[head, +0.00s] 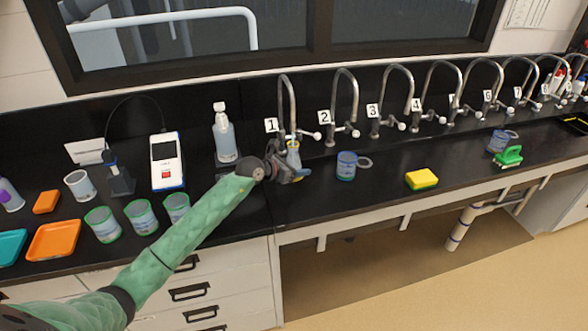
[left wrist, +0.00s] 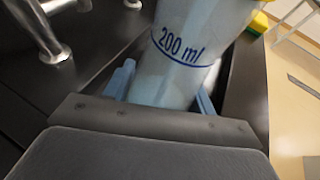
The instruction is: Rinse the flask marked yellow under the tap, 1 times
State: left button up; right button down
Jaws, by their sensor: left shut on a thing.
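My left gripper (head: 290,174) is shut on a flask (head: 294,157). The flask is pale and translucent, with a yellow mark. In the left wrist view the flask (left wrist: 180,70) stands between the blue fingers of the gripper (left wrist: 165,92), with "200 ml" in blue and a yellow band at the top edge. In the head view the flask is close to upright, at the lower end of the spout of tap 1 (head: 292,105). I cannot tell whether water runs. The gripper partly hides the flask's lower part. My right gripper is not in view.
A row of numbered taps runs right along the back of the black counter (head: 310,205). A wash bottle (head: 224,138) and several beakers stand left.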

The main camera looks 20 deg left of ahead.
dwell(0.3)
pick_arm(q)
jog(key=shift+s, duration=0.1)
jog(key=shift+s+a+p, duration=0.25)
jog(key=shift+s+p, duration=0.2)
jog(key=shift+s, duration=0.9)
jog(key=shift+s+a+p, duration=0.25)
jog(key=shift+s+p, duration=0.2)
jog(key=shift+s, duration=0.85)
jog(key=shift+s+a+r+p, duration=0.15)
jog(key=shift+s+r+p, duration=0.25)
jog(key=shift+s, duration=0.3)
jog(key=shift+s+a+r+p, duration=0.1)
jog(key=shift+s+r+p, duration=0.25)
jog(key=shift+s, duration=0.3)
jog(key=shift+s+a+r+p, duration=0.15)
jog(key=shift+s+r+p, duration=0.1)
jog(key=shift+s+p, duration=0.35)
jog(key=shift+s+a+r+p, duration=0.15)
jog(key=shift+s+r+p, duration=0.1)
jog(key=shift+s, duration=0.45)
jog(key=shift+s+a+r+p, duration=0.15)
jog(key=shift+s+r, duration=0.1)
jog(key=shift+s, duration=0.55)
jog(key=shift+d, duration=0.15)
